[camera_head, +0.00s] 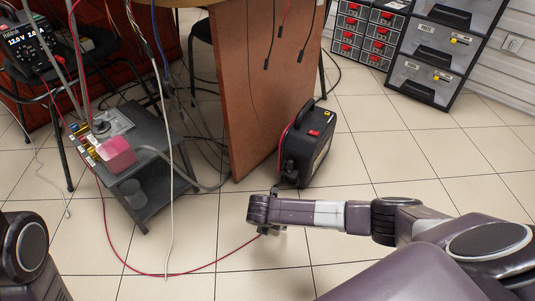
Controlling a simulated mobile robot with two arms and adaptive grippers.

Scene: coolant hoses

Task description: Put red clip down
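The red clip itself cannot be made out. A thin red cable (215,262) runs from the cart side across the floor and ends at my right gripper (269,232). My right gripper points down over the tiles in front of the black power pack (308,148); its wrist hides most of the fingers, so I cannot tell whether it is shut on the clip. The power pack stands upright on the floor, with a handle, a red switch and a red lead along its left side. My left gripper is out of view; only part of that arm shows at the lower left.
A grey cart (150,150) with a pink-red block (117,154) stands at the left, with cables hanging around it. A brown wooden panel (262,80) stands behind the power pack. Drawer units (435,45) line the back right. The tiled floor at right is clear.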

